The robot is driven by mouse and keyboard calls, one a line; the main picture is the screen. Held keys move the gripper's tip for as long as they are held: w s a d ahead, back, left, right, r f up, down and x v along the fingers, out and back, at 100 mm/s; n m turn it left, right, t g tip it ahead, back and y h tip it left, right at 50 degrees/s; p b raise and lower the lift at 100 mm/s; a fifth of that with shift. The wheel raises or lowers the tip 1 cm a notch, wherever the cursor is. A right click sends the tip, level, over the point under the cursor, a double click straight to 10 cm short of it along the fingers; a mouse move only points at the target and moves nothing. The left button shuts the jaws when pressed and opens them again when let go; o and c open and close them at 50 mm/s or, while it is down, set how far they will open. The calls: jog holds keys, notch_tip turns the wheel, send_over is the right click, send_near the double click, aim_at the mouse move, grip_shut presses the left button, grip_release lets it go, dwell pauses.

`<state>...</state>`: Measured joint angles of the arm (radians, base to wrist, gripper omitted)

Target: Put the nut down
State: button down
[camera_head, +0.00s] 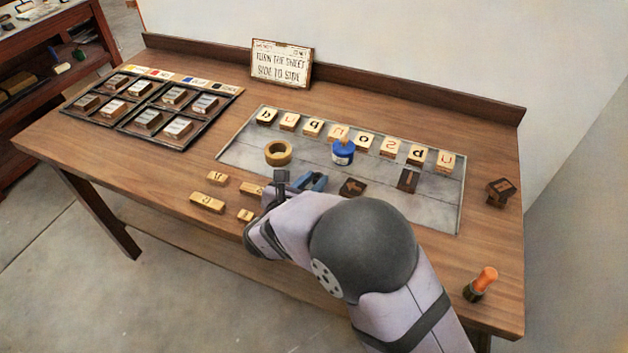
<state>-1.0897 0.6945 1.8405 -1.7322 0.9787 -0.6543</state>
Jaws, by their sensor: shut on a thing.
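My gripper (296,182) is low over the front edge of the grey metal plate (225,156), near the table's front. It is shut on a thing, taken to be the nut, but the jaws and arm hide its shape. A blue and dark piece shows at the jaws; I cannot tell whether it is part of the gripper or lies behind it. A tan ring (278,152) stands on the plate just beyond my gripper, apart from it. I cannot tell how high the held thing is above the surface.
A row of letter blocks (313,127) and a blue bottle (342,152) stand on the plate. Loose blocks (207,202) lie left of my gripper. Dark blocks (352,187) lie right of it. An orange-handled tool (482,283) stands at front right. A sorting tray (150,118) is left.

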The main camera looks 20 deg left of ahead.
jog(key=shift+f, duration=0.1)
jog(key=c, duration=1.6)
grip_release()
jog(key=shift+o, duration=0.2)
jog(key=shift+s+r, duration=0.1)
jog(key=shift+r, duration=0.1)
jog(key=b+v, duration=0.1)
jog(key=v, duration=1.1)
